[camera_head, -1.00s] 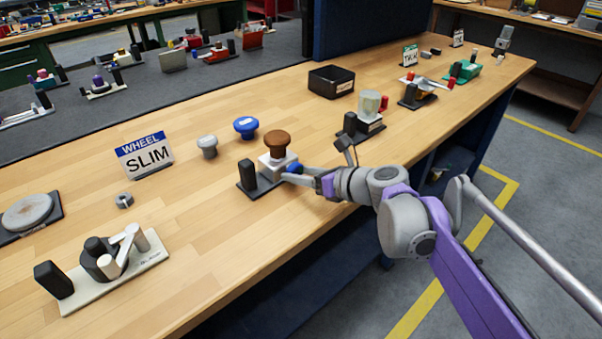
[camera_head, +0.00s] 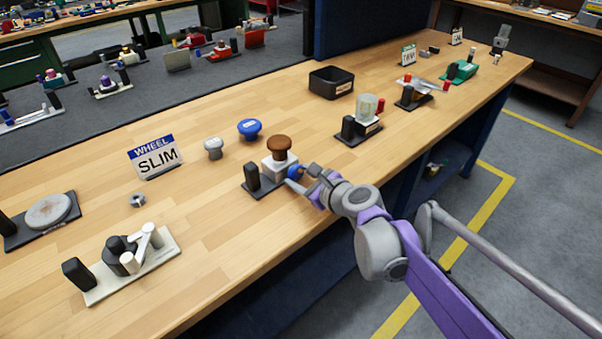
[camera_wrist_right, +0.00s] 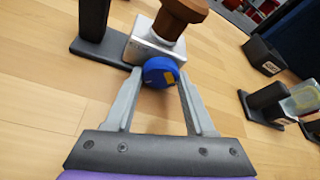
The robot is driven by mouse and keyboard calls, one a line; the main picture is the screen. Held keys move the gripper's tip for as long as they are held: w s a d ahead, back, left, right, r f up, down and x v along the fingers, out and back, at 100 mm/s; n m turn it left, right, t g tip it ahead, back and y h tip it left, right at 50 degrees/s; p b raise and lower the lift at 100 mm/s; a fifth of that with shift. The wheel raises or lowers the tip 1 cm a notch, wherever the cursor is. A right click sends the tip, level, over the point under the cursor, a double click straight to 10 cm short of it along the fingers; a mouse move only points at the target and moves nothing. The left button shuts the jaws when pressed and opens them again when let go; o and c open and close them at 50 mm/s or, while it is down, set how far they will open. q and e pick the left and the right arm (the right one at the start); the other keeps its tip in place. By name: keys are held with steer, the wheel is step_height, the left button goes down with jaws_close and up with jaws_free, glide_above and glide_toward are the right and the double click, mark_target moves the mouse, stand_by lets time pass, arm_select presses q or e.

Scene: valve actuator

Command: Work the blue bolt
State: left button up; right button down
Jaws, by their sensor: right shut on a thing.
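The blue bolt (camera_head: 295,172) is a round blue head on the near right side of a small white block (camera_head: 279,162) with a brown mushroom knob (camera_head: 279,145) on top. In the right wrist view the bolt (camera_wrist_right: 160,72) has a yellow mark on its face and sits between the fingertips. My right gripper (camera_head: 297,177) is shut on the bolt, a finger on each side. My right gripper also shows in the wrist view (camera_wrist_right: 157,80). My left gripper is not in view.
A black post (camera_head: 252,176) stands on the same base, left of the block. A grey knob (camera_head: 213,148) and a blue knob (camera_head: 249,128) stand behind. A sign reading WHEEL SLIM (camera_head: 157,157) is at left. A black bin (camera_head: 331,82) stands farther back.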

stand_by(0.3)
steer(key=shift+c, duration=1.2)
jaws_free()
steer(key=shift+p+v, duration=1.15)
steer(key=shift+v, duration=4.25)
steer(key=shift+f, duration=0.1)
